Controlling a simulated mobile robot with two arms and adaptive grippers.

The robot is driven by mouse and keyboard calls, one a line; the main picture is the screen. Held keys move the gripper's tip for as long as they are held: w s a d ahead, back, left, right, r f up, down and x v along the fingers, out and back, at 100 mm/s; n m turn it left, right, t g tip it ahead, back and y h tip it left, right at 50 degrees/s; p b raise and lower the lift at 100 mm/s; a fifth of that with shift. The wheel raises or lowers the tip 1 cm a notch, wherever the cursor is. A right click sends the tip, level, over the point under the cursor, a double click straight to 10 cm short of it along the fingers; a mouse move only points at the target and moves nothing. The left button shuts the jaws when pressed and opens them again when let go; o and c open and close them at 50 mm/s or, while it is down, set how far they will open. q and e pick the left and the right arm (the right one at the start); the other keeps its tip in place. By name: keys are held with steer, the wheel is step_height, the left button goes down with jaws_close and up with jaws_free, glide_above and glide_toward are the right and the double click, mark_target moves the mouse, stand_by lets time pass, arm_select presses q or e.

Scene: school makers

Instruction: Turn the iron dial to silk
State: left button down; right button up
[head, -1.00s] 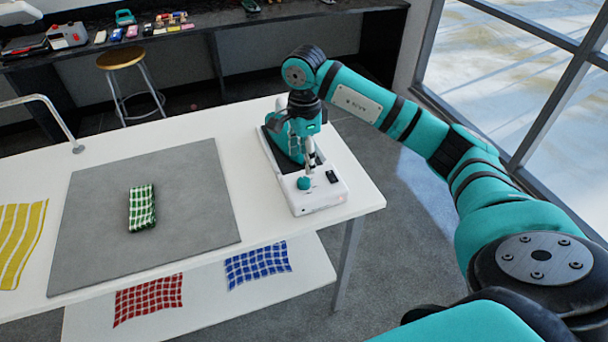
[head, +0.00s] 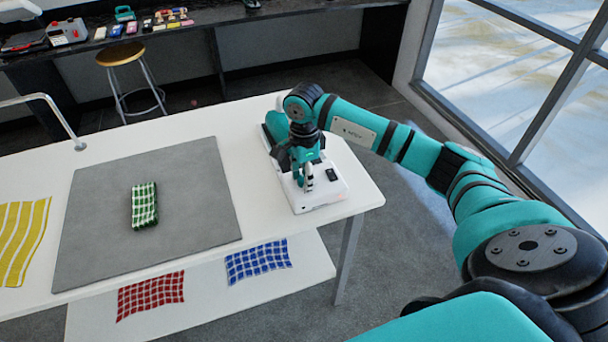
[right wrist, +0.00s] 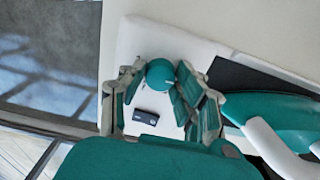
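The white iron station (head: 325,198) stands at the right end of the white table, with the teal iron (head: 277,122) on its far part, partly hidden by my arm. My right gripper (head: 306,184) points down over the station's near part. In the right wrist view, the round teal dial (right wrist: 160,74) sits between the two fingertips of my right gripper (right wrist: 161,70). The fingers are spread, one on each side of the dial; whether they touch it cannot be told. The dial's marks are not readable. My left gripper is not in view.
A small black panel (head: 332,175) is on the station beside the gripper. A grey mat (head: 100,245) with a folded green checked cloth (head: 144,205) lies to the left. Red (head: 150,296) and blue (head: 258,261) cloths lie on the lower shelf.

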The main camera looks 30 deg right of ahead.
jaws_close()
steer(key=shift+m, duration=0.3)
steer(key=shift+m+b, duration=0.65)
steer(key=shift+m, duration=0.35)
steer(key=m+b, duration=0.1)
steer(key=m, duration=0.1)
steer(key=shift+m, duration=0.4)
steer(key=m, duration=0.3)
steer(key=shift+b, duration=0.4)
steer(key=shift+w+r+m, duration=0.1)
steer(key=shift+r+m, duration=0.05)
steer(key=shift+m, duration=1.45)
